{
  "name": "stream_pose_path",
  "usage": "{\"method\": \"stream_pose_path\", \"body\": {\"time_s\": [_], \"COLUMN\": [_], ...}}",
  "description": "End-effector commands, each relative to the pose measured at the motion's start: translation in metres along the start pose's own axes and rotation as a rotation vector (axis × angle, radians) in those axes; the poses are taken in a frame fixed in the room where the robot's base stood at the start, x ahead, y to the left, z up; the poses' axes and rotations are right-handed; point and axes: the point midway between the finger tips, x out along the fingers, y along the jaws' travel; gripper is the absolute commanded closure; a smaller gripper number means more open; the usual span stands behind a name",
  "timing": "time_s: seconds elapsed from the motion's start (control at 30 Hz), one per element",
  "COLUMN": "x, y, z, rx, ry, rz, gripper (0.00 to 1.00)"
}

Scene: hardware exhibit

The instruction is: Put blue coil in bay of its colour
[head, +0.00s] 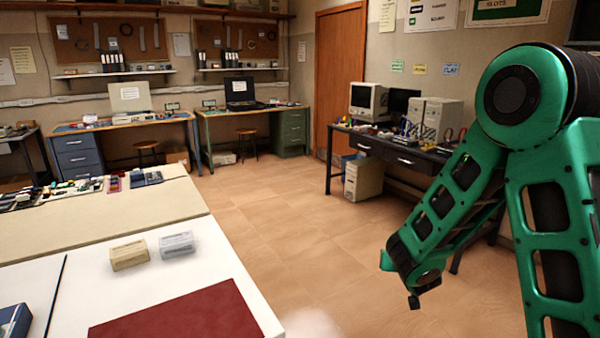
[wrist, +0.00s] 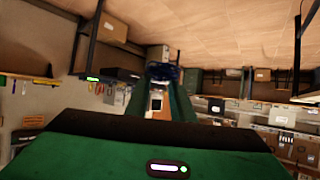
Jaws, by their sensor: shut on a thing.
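In the wrist view my gripper (wrist: 160,95) has its two green fingers closed around a dark blue thing, which I take for the blue coil (wrist: 164,72). It sits at the fingertips, in the air, small and dim, so its windings cannot be made out. In the head view my green arm is at the right, over the floor and away from the white table; the fingers and the coil cannot be made out there. No bay can be clearly told in either view.
A white table (head: 205,276) at the lower left bears a red mat (head: 180,315), a tan box (head: 129,254) and a grey box (head: 177,244). A black desk (head: 398,153) with computers stands behind my arm. The tiled floor (head: 270,205) between is open.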

Motion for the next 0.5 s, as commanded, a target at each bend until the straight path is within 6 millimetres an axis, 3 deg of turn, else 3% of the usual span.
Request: {"method": "stream_pose_path", "body": {"time_s": [0.03,0.2,0.5], "x": [0.011,0.038,0.059], "y": [0.002,-0.002,0.002], "z": [0.015,0.048,0.074], "rx": [-0.013,-0.06,-0.093], "ry": [-0.008,-0.004,0.001], "rz": [-0.022,-0.113,-0.173], "gripper": [1.0,1.0,1.0]}}
